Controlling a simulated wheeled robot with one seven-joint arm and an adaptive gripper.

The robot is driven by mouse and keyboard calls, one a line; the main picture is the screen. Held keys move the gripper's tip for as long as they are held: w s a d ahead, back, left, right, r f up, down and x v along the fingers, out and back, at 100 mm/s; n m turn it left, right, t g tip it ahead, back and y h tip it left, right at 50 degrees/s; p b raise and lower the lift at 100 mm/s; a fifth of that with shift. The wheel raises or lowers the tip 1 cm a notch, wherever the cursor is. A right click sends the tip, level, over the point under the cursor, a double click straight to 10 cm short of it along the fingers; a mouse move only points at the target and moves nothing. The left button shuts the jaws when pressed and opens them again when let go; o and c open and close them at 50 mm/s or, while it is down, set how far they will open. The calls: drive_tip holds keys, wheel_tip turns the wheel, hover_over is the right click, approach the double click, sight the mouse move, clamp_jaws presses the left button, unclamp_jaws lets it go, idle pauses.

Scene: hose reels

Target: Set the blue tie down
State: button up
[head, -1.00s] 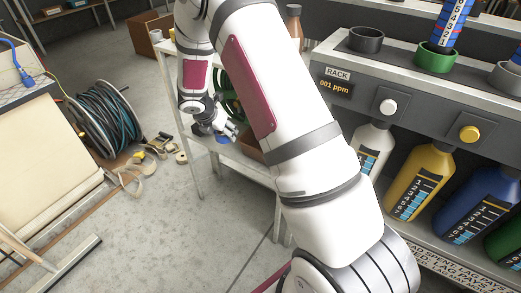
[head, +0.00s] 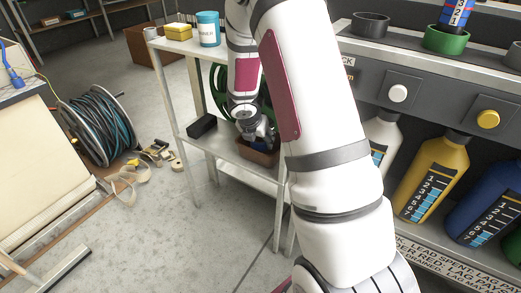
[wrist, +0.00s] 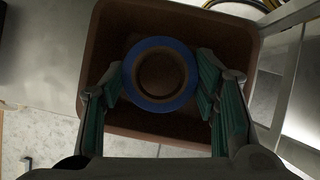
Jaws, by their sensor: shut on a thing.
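The blue tie (wrist: 182,100) looks like a round blue ring with a brown inner band. In the wrist view it sits between the two green-padded fingers of my gripper (wrist: 160,83), which is shut on it. A brown bin (wrist: 115,28) lies directly beneath the ring, with its open top facing up. I cannot tell how far the ring is above the bin's floor. In the head view my gripper (head: 260,133) is over the same brown bin (head: 258,156) on the lower shelf of the pale bench, and the arm and hand mostly hide the ring.
A black box (head: 202,126) stands left of the bin on the lower shelf (head: 225,150). A green reel (head: 219,85) stands behind. A yellow box (head: 179,32) and blue canister (head: 208,30) are on the bench top. The bottle rack (head: 430,90) is at right.

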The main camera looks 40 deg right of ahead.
sight(260, 147)
wheel_tip(260, 147, down, 3)
drive_tip(key=shift+f+b, duration=0.15)
drive_tip(key=shift+b, duration=1.05)
drive_tip(key=shift+s+d+f+b, duration=0.1)
drive_tip(key=shift+f+b, duration=0.15)
drive_tip(key=shift+b, duration=0.05)
drive_tip(key=shift+f, duration=0.1)
drive_tip(key=o, duration=1.2)
drive_tip(key=shift+c, duration=0.2)
